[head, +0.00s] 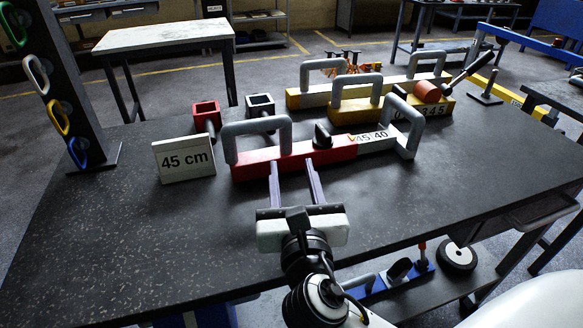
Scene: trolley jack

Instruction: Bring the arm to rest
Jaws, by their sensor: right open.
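My right gripper (294,184) is open, reaching over the dark table from the front. Its two fingers point at the red and white bar (297,160) with grey handles. The fingertips overlap the bar's front side in the picture; I cannot tell whether they touch it. A black knob (322,137) stands on the bar, and its white part reads 45 40. A card reading 45 cm (184,158) stands to the left. My left gripper is not in view.
A yellow block with scale numbers (383,112) and a yellow and white bar (306,99) lie behind. A red socket (206,112) and a dark socket (260,103) stand back left. A rack with coloured rings (55,85) is far left. The table's front left (150,255) is clear.

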